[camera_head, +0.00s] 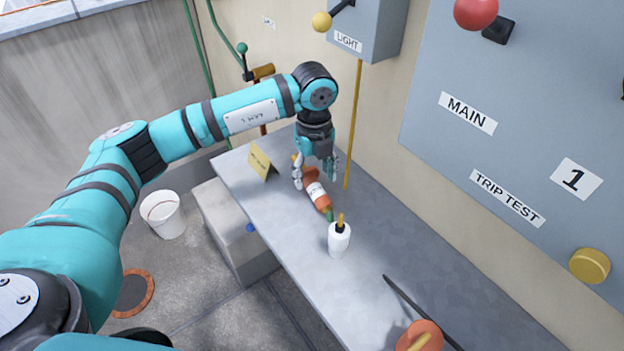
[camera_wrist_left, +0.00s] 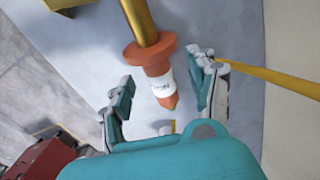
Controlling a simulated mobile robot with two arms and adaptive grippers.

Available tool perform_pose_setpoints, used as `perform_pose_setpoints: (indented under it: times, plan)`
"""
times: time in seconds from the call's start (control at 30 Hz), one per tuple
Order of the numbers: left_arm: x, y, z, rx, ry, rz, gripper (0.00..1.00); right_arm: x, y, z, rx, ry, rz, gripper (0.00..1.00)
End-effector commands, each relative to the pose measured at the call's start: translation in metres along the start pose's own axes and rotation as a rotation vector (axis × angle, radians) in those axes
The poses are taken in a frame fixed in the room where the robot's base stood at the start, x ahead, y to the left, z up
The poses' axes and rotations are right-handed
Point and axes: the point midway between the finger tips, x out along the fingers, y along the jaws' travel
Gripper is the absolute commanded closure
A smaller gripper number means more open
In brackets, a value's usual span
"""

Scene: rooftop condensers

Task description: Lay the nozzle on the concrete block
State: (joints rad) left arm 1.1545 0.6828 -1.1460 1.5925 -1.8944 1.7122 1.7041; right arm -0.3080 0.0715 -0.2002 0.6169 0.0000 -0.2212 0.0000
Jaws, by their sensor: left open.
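An orange piece with a white label (camera_head: 316,193), which looks like the nozzle, lies on the grey bench. In the left wrist view the nozzle (camera_wrist_left: 158,88) shows an orange collar and a brass stem. My left gripper (camera_head: 315,180) is open, pointing down over it. In the wrist view the nozzle lies between the spread fingers of the left gripper (camera_wrist_left: 165,98), with no clear contact. Part of it is hidden by the fingers in the head view. My right gripper is not in view.
A yellow folded sign (camera_head: 260,163) stands on the bench near the gripper. A white bottle (camera_head: 339,239), a dark rod (camera_head: 415,305) and another orange piece (camera_head: 420,333) are nearer. A yellow pole (camera_head: 354,125) rises behind. A white bucket (camera_head: 163,215) stands on the floor.

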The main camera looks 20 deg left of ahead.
Motion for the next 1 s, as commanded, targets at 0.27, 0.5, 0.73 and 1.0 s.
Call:
perform_pose_setpoints:
  times: [0.27,0.5,0.73,1.0]
  plan:
    - [0.035,0.005,-0.004,0.001,0.002,0.002,0.42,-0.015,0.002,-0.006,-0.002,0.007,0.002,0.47]
    - [0.039,0.004,-0.004,0.002,0.002,-0.001,0.42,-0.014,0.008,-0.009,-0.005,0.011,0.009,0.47]
    - [0.038,0.004,-0.004,0.001,0.002,-0.001,0.69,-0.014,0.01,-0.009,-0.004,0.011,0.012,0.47]
    - [0.038,0.004,-0.004,0.001,0.002,-0.001,1.0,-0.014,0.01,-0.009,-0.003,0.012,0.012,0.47]
